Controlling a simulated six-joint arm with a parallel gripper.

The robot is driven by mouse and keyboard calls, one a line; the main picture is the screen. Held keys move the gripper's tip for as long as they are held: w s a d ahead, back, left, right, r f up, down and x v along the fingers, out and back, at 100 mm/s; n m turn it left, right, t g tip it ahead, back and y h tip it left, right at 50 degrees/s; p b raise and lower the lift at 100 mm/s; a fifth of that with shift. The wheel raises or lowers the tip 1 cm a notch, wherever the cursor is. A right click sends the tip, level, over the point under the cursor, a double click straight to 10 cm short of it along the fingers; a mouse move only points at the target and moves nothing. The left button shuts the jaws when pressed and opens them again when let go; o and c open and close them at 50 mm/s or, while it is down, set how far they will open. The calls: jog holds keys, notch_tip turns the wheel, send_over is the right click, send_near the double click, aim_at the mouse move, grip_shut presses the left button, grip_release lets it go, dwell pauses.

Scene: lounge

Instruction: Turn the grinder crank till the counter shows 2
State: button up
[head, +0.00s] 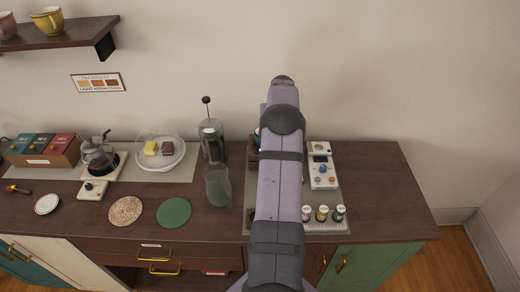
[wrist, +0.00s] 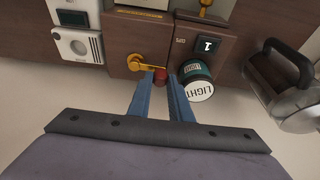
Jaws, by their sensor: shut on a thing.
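In the wrist view, the grinder (wrist: 140,33) is a brown box with a brass crank (wrist: 146,67) on its face. The crank's arm points right in the picture and ends in a red knob (wrist: 160,74). My gripper (wrist: 161,84), with two blue fingers, is shut on the red knob. The counter (wrist: 207,45) on the grinder shows 1. A green-banded canister marked LIGHT (wrist: 197,85) is right beside my right finger. In the head view my arm covers most of the grinder and my gripper; a brown edge of the grinder (head: 252,160) shows.
A glass press (head: 212,140) and a glass jug (head: 217,186) stand left of my arm. A white device with knobs (head: 322,166) and several small jars (head: 322,213) are at right. The counter's right end is clear. A glass vessel (wrist: 285,85) shows at right in the wrist view.

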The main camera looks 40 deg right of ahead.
jog(key=shift+w+d+p, duration=0.3)
jog(key=shift+d+p, duration=0.1)
jog(key=shift+d, duration=0.15)
jog(key=shift+w+d+p, duration=0.25)
jog(key=shift+d+p, duration=0.15)
jog(key=shift+d, duration=0.1)
jog(key=shift+d, duration=0.1)
jog(key=shift+d+p, duration=0.55)
jog(key=shift+d, duration=0.45)
jog(key=shift+s, duration=0.15)
